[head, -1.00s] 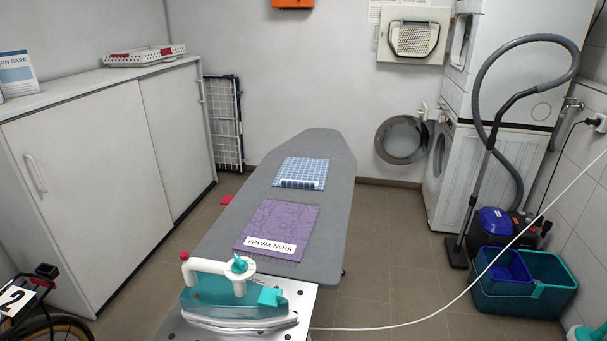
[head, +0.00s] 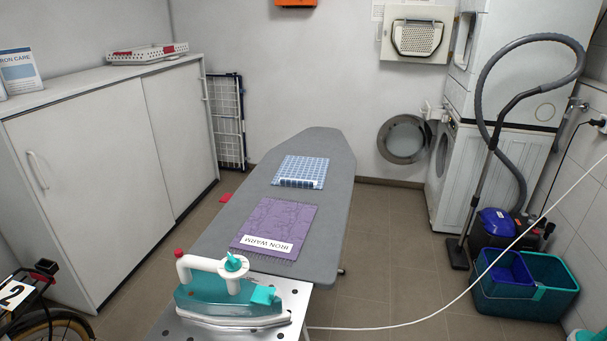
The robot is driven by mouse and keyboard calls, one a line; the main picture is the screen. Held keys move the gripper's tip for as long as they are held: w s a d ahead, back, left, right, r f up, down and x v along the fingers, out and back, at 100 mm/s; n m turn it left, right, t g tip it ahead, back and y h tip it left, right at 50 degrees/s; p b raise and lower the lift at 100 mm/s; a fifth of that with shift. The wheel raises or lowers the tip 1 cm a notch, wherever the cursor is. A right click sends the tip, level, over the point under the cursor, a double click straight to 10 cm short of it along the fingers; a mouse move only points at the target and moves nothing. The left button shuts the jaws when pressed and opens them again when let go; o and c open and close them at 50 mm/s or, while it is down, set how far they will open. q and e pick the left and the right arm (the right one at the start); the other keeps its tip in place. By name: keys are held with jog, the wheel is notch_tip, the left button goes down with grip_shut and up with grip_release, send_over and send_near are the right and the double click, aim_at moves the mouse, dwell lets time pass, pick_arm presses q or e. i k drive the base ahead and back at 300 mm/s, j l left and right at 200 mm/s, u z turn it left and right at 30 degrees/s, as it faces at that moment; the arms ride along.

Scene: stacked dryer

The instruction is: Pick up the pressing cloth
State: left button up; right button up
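A blue checked cloth (head: 303,168) with a folded or rolled near edge lies on the far half of the grey ironing board (head: 334,222). A purple patterned cloth (head: 283,218) lies flat nearer to me, with a white "IRON WARM" label (head: 265,245) on it. I cannot tell for certain which of the two is the pressing cloth. Neither of my grippers is in the head view.
A teal and white iron (head: 230,295) stands on the metal rest (head: 300,290) at the board's near end. Its white cord (head: 440,315) runs right. A white cabinet (head: 90,180) stands left. A vacuum cleaner (head: 497,222) and teal bucket (head: 550,290) stand right.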

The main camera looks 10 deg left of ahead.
aim_at(301, 172)
jog(key=i+l+u, duration=0.2)
jog(key=l, duration=0.3)
jog(key=l+u, duration=0.15)
jog(key=l, duration=0.3)
jog(key=i+l+u, duration=0.45)
jog(key=l, duration=0.15)
jog(key=i+l+u, duration=0.1)
jog(key=l+u, duration=0.15)
jog(key=i+l+u, duration=0.4)
jog(key=l, duration=0.25)
jog(key=i+l+u, duration=0.2)
jog(key=l, duration=0.2)
